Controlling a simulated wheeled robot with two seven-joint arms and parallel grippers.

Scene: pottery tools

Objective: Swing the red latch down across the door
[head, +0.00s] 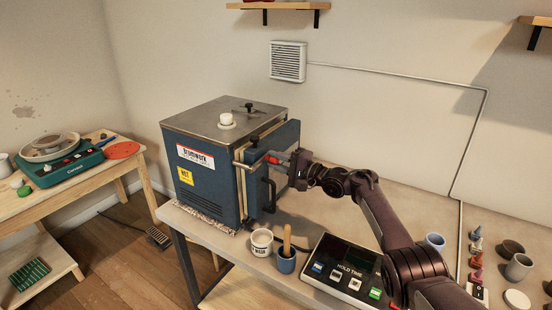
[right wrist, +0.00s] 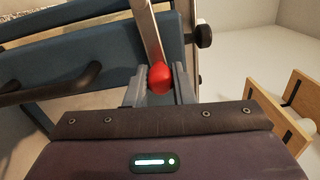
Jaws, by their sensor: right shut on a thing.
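The blue kiln (head: 210,185) with a grey metal lid stands on the table, its door (head: 288,133) on the right side with a dark handle (head: 269,193). The latch's red knob (head: 272,159) is at the door's upper part. In the right wrist view the red knob (right wrist: 159,77) sits at the end of a flat metal latch bar (right wrist: 146,32), which runs away from my gripper across the blue door (right wrist: 90,62). My right gripper (head: 279,159) is shut on the red knob, one finger on each side. My left gripper is not in view.
In front of the kiln are a white cup (head: 261,243), a blue cup with a wooden tool (head: 286,260) and a control box (head: 345,272). Small cones and pots (head: 476,255) stand at the right. A wooden table (head: 75,186) with a pottery wheel is at the left.

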